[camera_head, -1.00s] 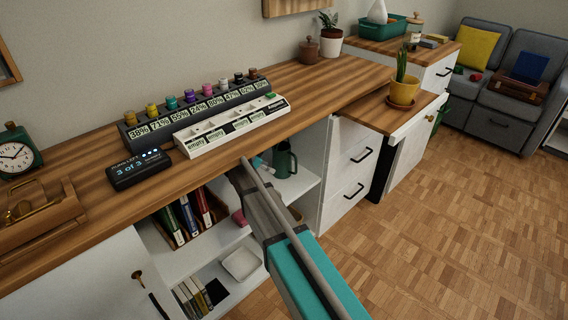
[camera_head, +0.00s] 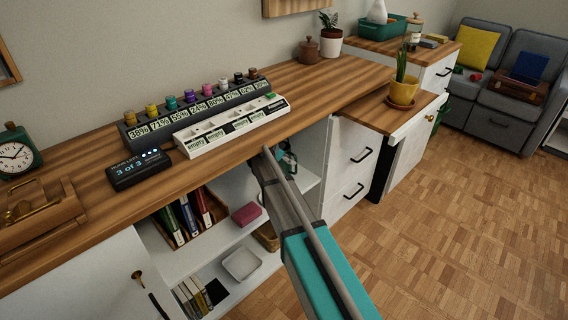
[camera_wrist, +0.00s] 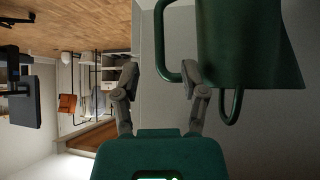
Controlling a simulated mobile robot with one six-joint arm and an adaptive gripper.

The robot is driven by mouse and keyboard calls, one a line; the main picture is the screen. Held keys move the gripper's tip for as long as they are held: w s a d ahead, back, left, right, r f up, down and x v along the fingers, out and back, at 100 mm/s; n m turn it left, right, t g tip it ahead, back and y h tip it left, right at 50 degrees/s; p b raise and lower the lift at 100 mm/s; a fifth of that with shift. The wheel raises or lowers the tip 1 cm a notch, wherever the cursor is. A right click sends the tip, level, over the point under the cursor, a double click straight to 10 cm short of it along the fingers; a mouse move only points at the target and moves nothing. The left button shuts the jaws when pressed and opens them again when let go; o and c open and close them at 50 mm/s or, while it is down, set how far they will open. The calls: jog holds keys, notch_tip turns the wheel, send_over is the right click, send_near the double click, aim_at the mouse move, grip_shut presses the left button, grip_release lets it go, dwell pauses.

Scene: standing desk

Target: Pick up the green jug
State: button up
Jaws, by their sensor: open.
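The green jug (camera_wrist: 245,45) fills the upper right of the wrist view, dark green and smooth. Its looped handle (camera_wrist: 160,45) reaches left, and the handle's bend lies between the fingertips of my gripper (camera_wrist: 163,75). The fingers are spread apart, one on each side of this bend. The right finger is close to the jug's body; I cannot tell whether it touches. In the head view my arm hides most of the jug, which stands on the upper shelf under the desk top.
The wooden desk top (camera_head: 325,85) overhangs the open shelves. A box of binders (camera_head: 187,217), a pink item (camera_head: 246,214) and a white bowl (camera_head: 241,264) are on the shelves to the left. White drawers (camera_head: 349,165) stand right of the shelf opening. The parquet floor is clear.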

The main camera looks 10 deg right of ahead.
aim_at(296, 172)
jog(key=shift+b+x, duration=1.8)
jog(key=shift+x, duration=0.75)
grip_shut()
